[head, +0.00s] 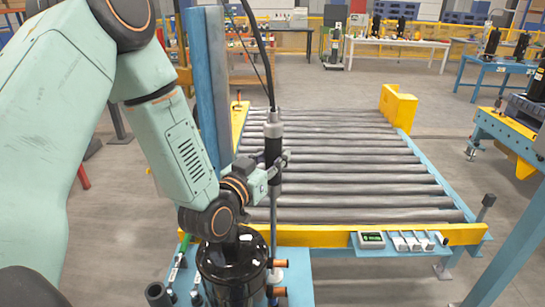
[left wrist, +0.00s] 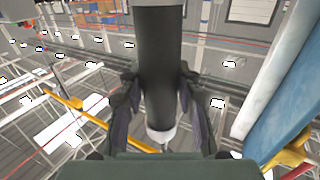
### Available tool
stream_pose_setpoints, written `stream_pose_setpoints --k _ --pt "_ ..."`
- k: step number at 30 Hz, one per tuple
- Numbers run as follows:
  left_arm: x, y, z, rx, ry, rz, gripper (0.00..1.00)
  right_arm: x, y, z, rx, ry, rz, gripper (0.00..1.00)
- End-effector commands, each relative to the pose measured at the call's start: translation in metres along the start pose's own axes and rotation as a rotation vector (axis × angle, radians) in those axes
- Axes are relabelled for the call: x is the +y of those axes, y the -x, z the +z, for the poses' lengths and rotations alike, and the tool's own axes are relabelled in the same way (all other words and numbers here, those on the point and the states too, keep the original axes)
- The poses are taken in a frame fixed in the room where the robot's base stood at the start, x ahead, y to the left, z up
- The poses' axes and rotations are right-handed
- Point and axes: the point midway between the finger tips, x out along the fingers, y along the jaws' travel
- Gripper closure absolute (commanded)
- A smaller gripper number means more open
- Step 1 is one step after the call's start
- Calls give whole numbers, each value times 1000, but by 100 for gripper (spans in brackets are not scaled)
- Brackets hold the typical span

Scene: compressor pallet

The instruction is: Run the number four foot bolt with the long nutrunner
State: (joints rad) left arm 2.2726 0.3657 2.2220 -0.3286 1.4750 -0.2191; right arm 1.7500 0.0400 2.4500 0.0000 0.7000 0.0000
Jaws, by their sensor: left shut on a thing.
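The long nutrunner (head: 273,145) hangs upright from a dark cable in the head view, with a black body, a grey top and a thin shaft pointing down. My left gripper (head: 278,170) is shut around its black body. In the left wrist view the body (left wrist: 160,45) runs between the two fingers of the gripper (left wrist: 161,100), with a pale collar below. The black compressor (head: 232,268) stands at the bottom of the head view, under my left wrist. The shaft passes down beside its right side, near copper pipe stubs. The foot bolts and the shaft's tip cannot be made out. My right gripper is not in view.
A roller conveyor (head: 345,170) with a yellow front rail (head: 325,236) lies behind the nutrunner. A blue post (head: 207,85) stands close behind my left arm. Workbenches stand farther back.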

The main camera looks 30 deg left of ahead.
Motion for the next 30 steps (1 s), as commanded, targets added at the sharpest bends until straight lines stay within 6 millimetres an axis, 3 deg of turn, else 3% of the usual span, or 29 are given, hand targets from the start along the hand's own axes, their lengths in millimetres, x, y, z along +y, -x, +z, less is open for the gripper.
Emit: stream_pose_setpoints --k 30 --pt "1 0 9 -5 0 2 100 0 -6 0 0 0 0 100"
